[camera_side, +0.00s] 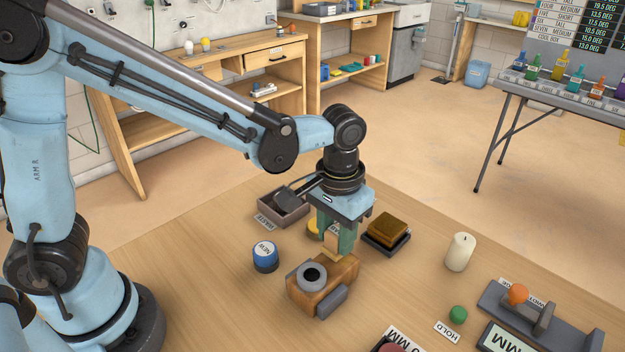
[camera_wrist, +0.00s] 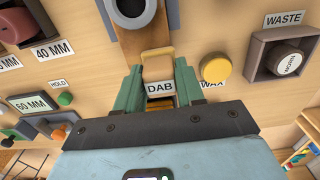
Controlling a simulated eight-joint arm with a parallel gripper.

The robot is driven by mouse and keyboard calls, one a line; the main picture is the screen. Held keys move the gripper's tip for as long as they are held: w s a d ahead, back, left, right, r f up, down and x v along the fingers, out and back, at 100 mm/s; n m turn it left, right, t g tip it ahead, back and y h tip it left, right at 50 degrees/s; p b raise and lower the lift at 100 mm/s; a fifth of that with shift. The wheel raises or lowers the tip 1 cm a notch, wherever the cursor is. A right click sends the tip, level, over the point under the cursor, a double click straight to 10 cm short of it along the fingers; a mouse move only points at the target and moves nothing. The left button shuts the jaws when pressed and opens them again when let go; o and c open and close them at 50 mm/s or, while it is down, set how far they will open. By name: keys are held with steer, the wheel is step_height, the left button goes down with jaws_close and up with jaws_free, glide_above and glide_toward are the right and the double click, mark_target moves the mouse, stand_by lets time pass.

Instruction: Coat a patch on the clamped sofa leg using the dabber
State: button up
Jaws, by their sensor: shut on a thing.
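My gripper (camera_side: 334,243) has green fingers and points down over the table, right behind the clamped leg. It is shut on the tan block of the dabber (camera_wrist: 158,66), seen between the fingers with a DAB label below it in the wrist view. The sofa leg (camera_side: 342,272) is a brown wooden piece with a dark-grey ring (camera_side: 312,275) on top and a grey block at its front side. The ring also shows at the top of the wrist view (camera_wrist: 131,8). The dabber's lower end is close to the leg's far edge; I cannot tell whether they touch.
A yellow-topped wax pot (camera_wrist: 216,68) is beside the gripper. A waste tray (camera_side: 270,208) stands behind left, a blue NEW jar (camera_side: 265,257) to the left. A brown block on a dark tray (camera_side: 386,243), a candle (camera_side: 460,252) and a gauge with an orange knob (camera_side: 517,294) are to the right.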

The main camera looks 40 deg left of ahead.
steer(key=shift+a, duration=0.9)
steer(key=shift+d, duration=3.2)
step_height(320, 180, up, 8)
